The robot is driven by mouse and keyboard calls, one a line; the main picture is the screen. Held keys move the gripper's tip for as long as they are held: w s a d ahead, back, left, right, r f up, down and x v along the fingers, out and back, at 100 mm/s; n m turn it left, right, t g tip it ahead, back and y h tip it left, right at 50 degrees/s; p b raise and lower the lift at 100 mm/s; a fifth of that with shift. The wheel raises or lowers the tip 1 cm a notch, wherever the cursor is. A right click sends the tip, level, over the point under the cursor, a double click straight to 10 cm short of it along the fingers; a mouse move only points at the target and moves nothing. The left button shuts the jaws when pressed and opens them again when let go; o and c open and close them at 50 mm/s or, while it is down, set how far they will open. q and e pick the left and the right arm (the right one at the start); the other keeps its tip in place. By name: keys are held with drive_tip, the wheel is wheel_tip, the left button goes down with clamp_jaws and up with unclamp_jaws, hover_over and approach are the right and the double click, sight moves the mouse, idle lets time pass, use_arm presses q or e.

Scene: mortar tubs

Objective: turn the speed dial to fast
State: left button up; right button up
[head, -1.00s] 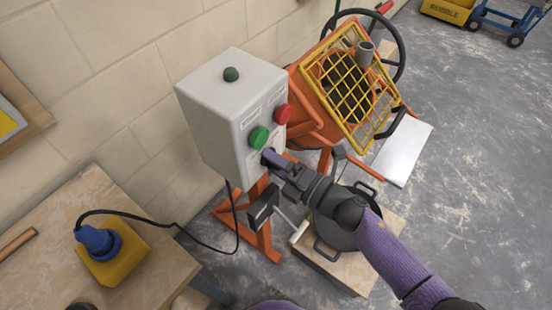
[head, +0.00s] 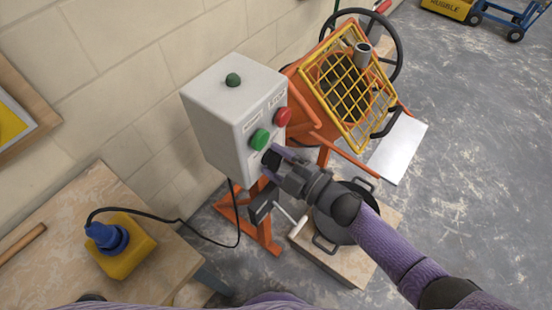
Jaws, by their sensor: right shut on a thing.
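The speed dial (head: 268,158) is a small dark knob low on the front of the grey control box (head: 217,122), below the green button (head: 259,139) and the red button (head: 282,117). My right gripper (head: 272,160) is at the dial, its fingers shut on it. The fingers cover most of the dial, so its pointer and any speed marks cannot be read. My left gripper is not in view.
The orange mixer (head: 322,95) with its yellow grid guard (head: 349,88) stands behind the box. A black tub (head: 346,236) is below my right arm. A yellow and blue plug unit (head: 122,254) with a black cable sits on the wooden bench (head: 70,237).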

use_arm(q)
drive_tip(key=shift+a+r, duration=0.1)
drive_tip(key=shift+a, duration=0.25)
use_arm(e)
drive_tip(key=shift+m, duration=0.3)
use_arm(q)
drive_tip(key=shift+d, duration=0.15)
use_arm(e)
drive_tip(key=o, duration=1)
drive_tip(key=shift+o, duration=1)
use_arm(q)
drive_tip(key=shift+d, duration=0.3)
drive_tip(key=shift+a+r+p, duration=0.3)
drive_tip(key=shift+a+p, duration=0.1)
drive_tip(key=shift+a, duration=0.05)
use_arm(e)
drive_tip(key=v, duration=1)
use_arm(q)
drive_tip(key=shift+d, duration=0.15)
use_arm(e)
drive_tip(key=shift+f, duration=0.15)
